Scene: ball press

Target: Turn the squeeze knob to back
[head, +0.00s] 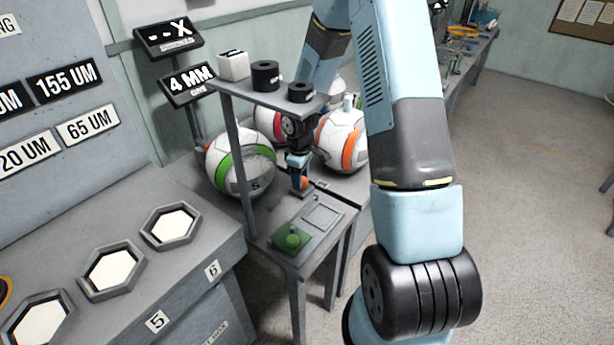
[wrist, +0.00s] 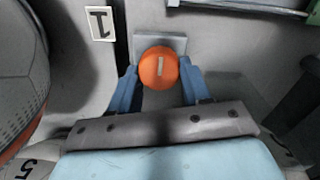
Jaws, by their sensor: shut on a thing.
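An orange round knob (wrist: 158,67) with a pale straight mark sits on a small grey plate (wrist: 178,44) in the wrist view. The mark runs nearly up and down in that picture. In the head view the knob (head: 304,183) shows as a small orange patch, partly hidden. My gripper (wrist: 159,78) has its two blue fingers on either side of the knob, shut on it. In the head view my gripper (head: 299,172) points down under the shelf of the press stand. No lettering naming the knob can be read.
Large balls, one green-striped (head: 222,160) and one orange-striped (head: 342,140), stand close around my gripper. A green button (head: 292,240) sits at the stand's front. Displays (head: 187,83) read "--X" and "4 MM". Floor at right is clear.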

